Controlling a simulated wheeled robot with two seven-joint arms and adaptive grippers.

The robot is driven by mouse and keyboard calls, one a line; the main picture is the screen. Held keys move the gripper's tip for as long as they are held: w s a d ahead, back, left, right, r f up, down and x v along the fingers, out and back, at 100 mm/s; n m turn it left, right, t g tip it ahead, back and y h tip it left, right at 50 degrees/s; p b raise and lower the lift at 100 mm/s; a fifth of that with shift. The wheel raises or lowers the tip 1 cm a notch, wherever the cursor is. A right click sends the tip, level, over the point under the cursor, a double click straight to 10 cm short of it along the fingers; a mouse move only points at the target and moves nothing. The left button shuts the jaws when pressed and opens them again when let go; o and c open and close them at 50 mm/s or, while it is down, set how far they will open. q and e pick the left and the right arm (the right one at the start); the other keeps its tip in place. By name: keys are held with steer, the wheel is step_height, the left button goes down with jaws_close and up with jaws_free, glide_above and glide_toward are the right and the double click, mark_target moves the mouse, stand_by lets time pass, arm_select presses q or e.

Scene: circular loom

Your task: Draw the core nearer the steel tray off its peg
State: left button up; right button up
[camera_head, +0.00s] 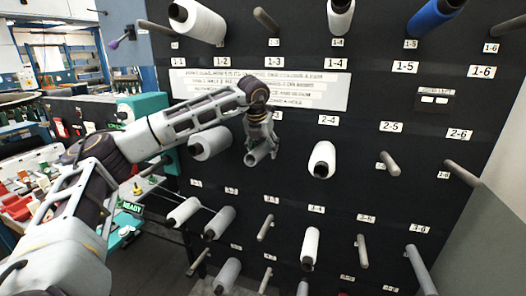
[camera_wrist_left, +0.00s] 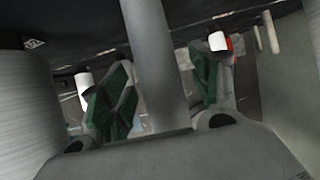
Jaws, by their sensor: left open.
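My left gripper (camera_head: 259,142) is in front of the rack at the third column of the second row, around a grey tube (camera_head: 258,156). The left wrist view shows its two green-padded fingers (camera_wrist_left: 158,88) apart, with a grey cylinder (camera_wrist_left: 152,60) standing between them and a gap on each side. I cannot tell whether this cylinder is a core or a bare peg. A pale wound cylinder (camera_head: 211,140) sits just left of the gripper; a large grey cylinder also shows at the left of the wrist view (camera_wrist_left: 20,105). I cannot make out the steel tray. My right gripper is out of view.
The black rack (camera_head: 370,110) carries rows of grey pegs. White spools stick out nearby, one to the right of the gripper (camera_head: 322,160) and one below (camera_head: 310,248). A blue spool (camera_head: 436,16) is at top right. A teal machine (camera_head: 150,108) stands left, behind my arm.

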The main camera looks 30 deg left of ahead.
arm_select(q)
steer(key=c, duration=1.2)
steer(key=shift+s+d+b, duration=0.15)
steer(key=shift+s+b, duration=0.25)
steer(key=shift+s, duration=0.2)
